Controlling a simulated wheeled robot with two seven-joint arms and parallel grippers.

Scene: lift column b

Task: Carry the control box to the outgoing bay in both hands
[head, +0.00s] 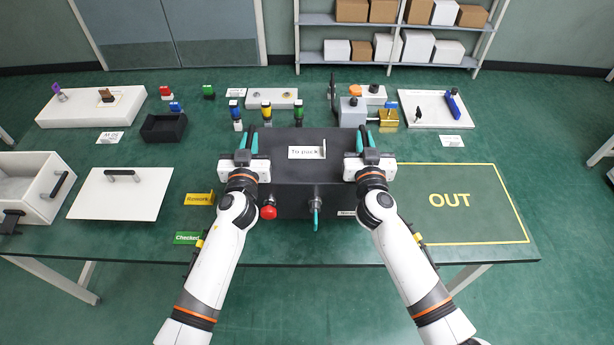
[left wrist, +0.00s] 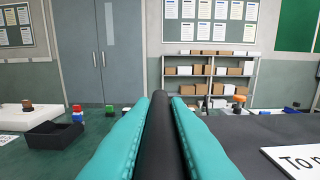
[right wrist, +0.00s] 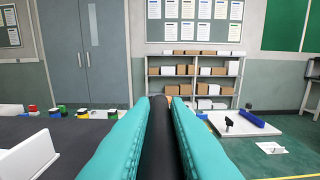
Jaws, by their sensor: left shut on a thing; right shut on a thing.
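The control box (head: 300,172) is a wide dark box in the middle of the head view, with a white "To pack" label on top and a red knob and a teal-handled part at its front. My left gripper (head: 246,143) is shut on a dark bar at its left side; the bar shows between the teal fingers in the left wrist view (left wrist: 155,130). My right gripper (head: 365,142) is shut on a matching bar at its right side, also in the right wrist view (right wrist: 158,135). Whether the box touches the table cannot be told. The outgoing bay (head: 470,226) is a yellow outline marked OUT, right of the box, and empty.
Left of the box are a white lidded panel (head: 120,196), a white drawer unit (head: 45,207) and the Rework (head: 199,199) and Checked (head: 187,238) signs. Behind it stand coloured stacks (head: 266,112), a grey-and-brass device (head: 352,112) and a white tray (head: 430,122).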

